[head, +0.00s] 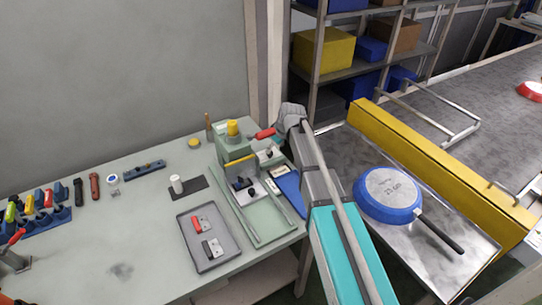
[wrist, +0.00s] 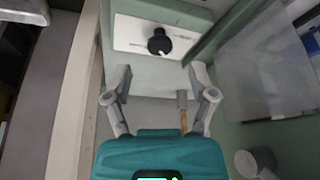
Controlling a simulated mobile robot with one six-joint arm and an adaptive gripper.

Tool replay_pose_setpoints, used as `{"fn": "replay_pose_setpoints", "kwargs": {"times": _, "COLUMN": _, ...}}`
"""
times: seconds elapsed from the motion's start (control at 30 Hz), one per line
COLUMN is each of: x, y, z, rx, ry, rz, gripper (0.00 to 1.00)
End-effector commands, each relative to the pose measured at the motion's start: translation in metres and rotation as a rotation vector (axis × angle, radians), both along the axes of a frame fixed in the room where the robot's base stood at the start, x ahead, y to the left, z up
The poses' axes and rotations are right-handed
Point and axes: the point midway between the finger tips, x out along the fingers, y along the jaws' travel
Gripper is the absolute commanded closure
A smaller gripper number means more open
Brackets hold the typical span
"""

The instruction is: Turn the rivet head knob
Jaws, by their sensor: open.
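The rivet head knob (wrist: 160,42) is a small black round knob with a light mark, on a white plate (wrist: 130,35) on the green machine in the wrist view. In the head view the green riveting machine (head: 232,148), with a yellow cap and a red-handled lever (head: 265,134), stands at the table's back right. My gripper (wrist: 160,74) is open and empty. Its two fingers are spread to either side below the knob in the wrist view, apart from it. In the head view my gripper (head: 291,116) is at the machine's right, its fingers hard to make out.
A wooden-handled tool (wrist: 183,115) shows between the fingers. A blue pan (head: 370,209) lies right of my arm near the yellow conveyor rail (head: 450,170).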

Motion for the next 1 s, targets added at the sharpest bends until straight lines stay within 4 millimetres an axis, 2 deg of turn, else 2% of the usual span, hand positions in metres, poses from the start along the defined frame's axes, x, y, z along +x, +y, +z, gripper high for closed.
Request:
{"fn": "replay_pose_setpoints", "kwargs": {"times": 0.1, "x": 0.003, "y": 0.004, "z": -0.014, "rx": 0.0, "ry": 0.0, "rz": 0.001, "gripper": 0.27}}
{"fn": "replay_pose_setpoints", "kwargs": {"times": 0.4, "x": 0.007, "y": 0.01, "z": -0.03, "rx": 0.0, "ry": 0.0, "rz": 0.001, "gripper": 0.27}}
{"fn": "replay_pose_setpoints", "kwargs": {"times": 0.93, "x": 0.008, "y": 0.011, "z": -0.034, "rx": 0.0, "ry": 0.0, "rz": 0.0, "gripper": 0.27}}
{"fn": "replay_pose_setpoints", "kwargs": {"times": 1.0, "x": 0.008, "y": 0.011, "z": -0.034, "rx": 0.0, "ry": 0.0, "rz": 0.0, "gripper": 0.4}}
